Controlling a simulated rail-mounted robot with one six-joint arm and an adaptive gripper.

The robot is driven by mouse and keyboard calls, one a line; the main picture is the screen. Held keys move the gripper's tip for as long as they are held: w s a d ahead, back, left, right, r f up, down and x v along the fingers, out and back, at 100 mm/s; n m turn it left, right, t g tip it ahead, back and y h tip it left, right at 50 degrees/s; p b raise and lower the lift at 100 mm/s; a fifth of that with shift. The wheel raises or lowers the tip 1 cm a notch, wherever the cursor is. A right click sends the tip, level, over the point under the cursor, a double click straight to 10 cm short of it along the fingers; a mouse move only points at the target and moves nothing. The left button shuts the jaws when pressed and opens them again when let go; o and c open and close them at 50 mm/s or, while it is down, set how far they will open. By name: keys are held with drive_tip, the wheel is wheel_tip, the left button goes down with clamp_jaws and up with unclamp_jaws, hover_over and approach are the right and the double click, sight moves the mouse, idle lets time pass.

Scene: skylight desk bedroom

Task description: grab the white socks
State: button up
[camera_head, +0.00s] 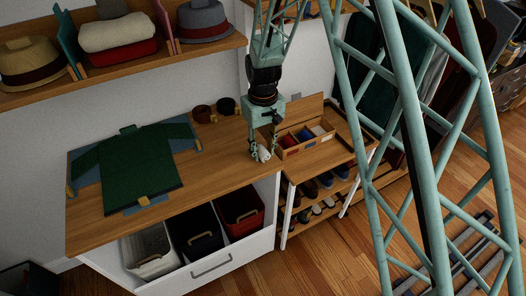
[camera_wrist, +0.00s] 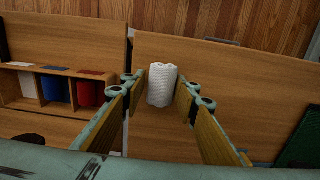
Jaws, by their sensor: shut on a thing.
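The white socks (camera_wrist: 161,86) are a small rolled white bundle between the two fingers of my gripper (camera_wrist: 161,92) in the wrist view. My gripper is shut on them. In the head view my gripper (camera_head: 262,153) points down over the right end of the wooden desk, with the white socks (camera_head: 263,154) at its fingertips. I cannot tell whether the bundle touches the desk top or is just above it.
A wooden divided box (camera_head: 291,152) with blue, red and white items stands right of my gripper. A green folded garment (camera_head: 130,165) lies on the desk (camera_head: 218,165) at left. An open drawer (camera_head: 215,268) holds several bins. A shelf (camera_head: 120,70) with hats is above.

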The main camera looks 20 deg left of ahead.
sight(263, 149)
drive_tip(key=shift+r, duration=1.55)
drive_tip(key=shift+s+d+r, duration=0.1)
drive_tip(key=shift+r, duration=0.05)
drive_tip(key=s+d+r, duration=0.1)
drive_tip(key=s+d, duration=0.9)
drive_tip(key=s, duration=0.2)
drive_tip(key=shift+r, duration=0.2)
drive_tip(key=shift+w+d, duration=0.1)
